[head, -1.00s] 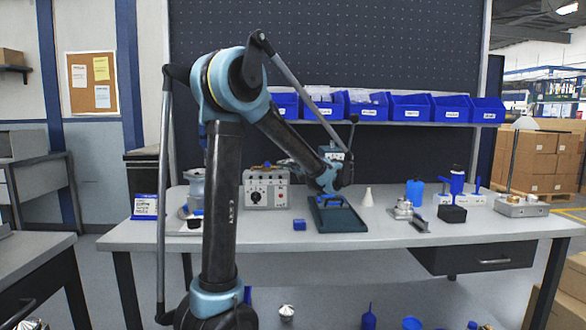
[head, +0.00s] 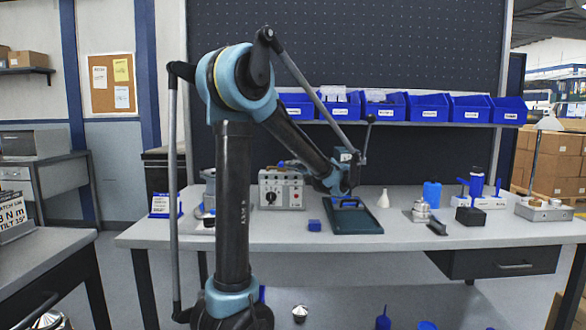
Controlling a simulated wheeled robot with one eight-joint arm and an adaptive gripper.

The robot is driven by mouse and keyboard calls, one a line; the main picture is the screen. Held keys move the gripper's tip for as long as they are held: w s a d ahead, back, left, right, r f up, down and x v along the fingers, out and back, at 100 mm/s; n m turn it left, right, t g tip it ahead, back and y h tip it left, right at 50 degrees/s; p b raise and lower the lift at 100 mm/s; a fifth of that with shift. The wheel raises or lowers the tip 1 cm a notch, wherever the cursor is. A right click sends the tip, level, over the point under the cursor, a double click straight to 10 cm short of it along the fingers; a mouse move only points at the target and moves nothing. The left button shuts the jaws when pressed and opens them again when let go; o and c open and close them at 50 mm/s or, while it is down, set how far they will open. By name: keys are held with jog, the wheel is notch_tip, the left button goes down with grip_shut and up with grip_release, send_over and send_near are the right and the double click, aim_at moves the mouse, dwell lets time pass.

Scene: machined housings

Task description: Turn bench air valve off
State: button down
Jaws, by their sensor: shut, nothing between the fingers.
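No part is clearly marked as the bench air valve, and I cannot tell for sure which thing it is. A white block with upright blue handles (head: 477,190) stands at the right of the workbench. A grey control box with a black dial (head: 281,189) stands at the back, left of my arm's end. My gripper (head: 346,192) is at the end of my arm, small and dark, over or in front of the dark green tray-like fixture (head: 357,221). It is shut and empty. It is well left of the blue handles, apart from them.
The workbench (head: 400,236) has a clear front strip. Blue bins (head: 428,107) line the shelf above. A second table (head: 50,262) stands at left.

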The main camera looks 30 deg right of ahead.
jog(key=shift+a, duration=0.3)
jog(key=d+v, duration=0.2)
jog(key=v, duration=1.1)
jog(key=shift+w, duration=0.3)
